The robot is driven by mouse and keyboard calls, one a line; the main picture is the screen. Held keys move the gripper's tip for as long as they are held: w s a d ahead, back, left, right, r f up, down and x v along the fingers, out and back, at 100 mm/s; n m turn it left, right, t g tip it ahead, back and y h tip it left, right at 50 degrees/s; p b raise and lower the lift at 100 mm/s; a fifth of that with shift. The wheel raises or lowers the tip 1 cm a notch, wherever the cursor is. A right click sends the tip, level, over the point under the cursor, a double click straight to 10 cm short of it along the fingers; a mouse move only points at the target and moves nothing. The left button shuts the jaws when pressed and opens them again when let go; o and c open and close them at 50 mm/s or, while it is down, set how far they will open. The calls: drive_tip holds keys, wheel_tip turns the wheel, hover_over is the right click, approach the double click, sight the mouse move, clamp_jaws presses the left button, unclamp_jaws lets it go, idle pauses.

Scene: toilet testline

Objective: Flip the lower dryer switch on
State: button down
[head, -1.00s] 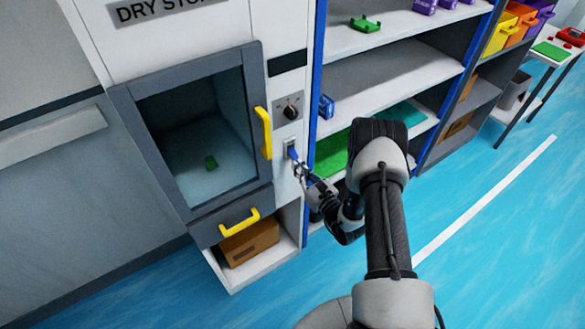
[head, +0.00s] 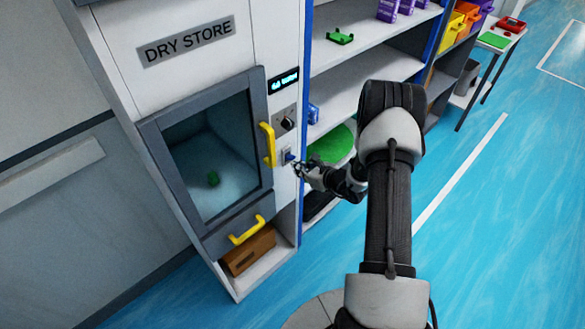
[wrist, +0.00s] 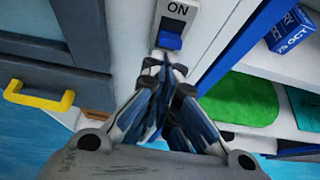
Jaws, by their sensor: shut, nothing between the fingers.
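The dryer is a white and grey cabinet (head: 190,90) marked DRY STORE, with a closed glass door. Its lower switch (head: 288,156) is a blue lever on a light plate, below a dark round knob (head: 288,123). In the wrist view the blue lever (wrist: 169,39) sits low on the plate, below the word ON. My gripper (head: 297,167) is shut and empty, with its fingertips right at the switch. In the wrist view the closed fingertips (wrist: 160,63) are just below the lever; I cannot tell whether they touch. The display (head: 284,81) above the knob is lit with cyan text.
A yellow door handle (head: 268,145) stands out just left of the switch. A yellow drawer handle (head: 247,230) is lower down. Open shelves (head: 365,65) with green and purple items stand to the right. The blue floor at the right is largely clear.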

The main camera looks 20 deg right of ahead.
drive_tip(key=shift+s+d+f, duration=0.1)
drive_tip(key=shift+d+f, duration=0.05)
drive_tip(key=shift+f, duration=0.2)
drive_tip(key=shift+r+p, duration=0.3)
drive_tip(key=shift+r, duration=0.5)
wheel_tip(320, 180, down, 4)
drive_tip(key=s+b, duration=0.2)
drive_tip(key=b, duration=0.2)
drive_tip(key=s+d+r+p, duration=0.2)
drive_tip(key=s+r, duration=0.4)
drive_tip(key=r, duration=0.1)
drive_tip(key=shift+d+r, duration=0.25)
drive_tip(key=shift+r, duration=0.15)
